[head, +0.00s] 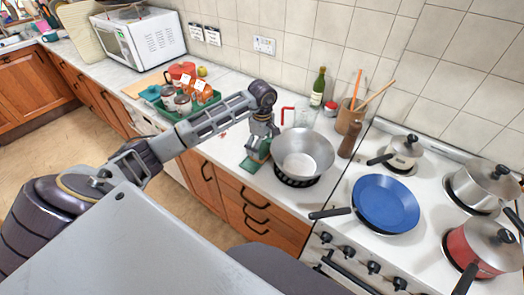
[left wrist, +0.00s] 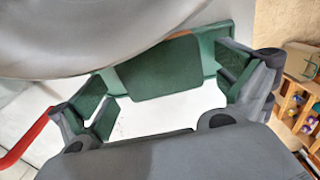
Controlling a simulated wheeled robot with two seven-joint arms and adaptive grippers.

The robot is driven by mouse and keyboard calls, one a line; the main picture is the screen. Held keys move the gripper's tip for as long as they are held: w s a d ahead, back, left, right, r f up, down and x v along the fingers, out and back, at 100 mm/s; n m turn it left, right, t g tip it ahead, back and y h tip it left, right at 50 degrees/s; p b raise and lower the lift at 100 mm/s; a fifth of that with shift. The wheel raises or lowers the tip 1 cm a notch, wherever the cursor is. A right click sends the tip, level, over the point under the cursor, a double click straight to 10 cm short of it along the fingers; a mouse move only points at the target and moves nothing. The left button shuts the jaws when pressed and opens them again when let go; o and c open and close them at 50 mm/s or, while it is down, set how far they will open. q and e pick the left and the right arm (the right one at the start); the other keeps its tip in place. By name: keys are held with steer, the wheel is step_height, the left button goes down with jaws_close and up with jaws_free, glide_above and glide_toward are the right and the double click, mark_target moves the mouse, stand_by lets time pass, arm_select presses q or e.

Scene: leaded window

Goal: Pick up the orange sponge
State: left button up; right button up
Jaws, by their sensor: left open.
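My left gripper (head: 262,138) is pointed down at the counter, just left of a steel pan. In the left wrist view its two fingers (left wrist: 170,92) are wide apart, one on each side of a dark green block (left wrist: 160,68). A thin orange strip (left wrist: 184,36) shows along the block's far edge; this looks like the orange sponge, mostly covered by its green face. A longer green piece (left wrist: 222,38) lies under or around it. In the head view this green item (head: 250,164) shows beside and below the fingers. I cannot tell whether the fingers touch it.
The steel pan (head: 303,152) stands close on the right and overhangs the view in the left wrist view (left wrist: 100,30). A glass jug with red handle (head: 288,115) is behind.

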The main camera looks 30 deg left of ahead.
arm_select(q)
steer(key=shift+f, duration=1.2)
steer(key=c, duration=0.5)
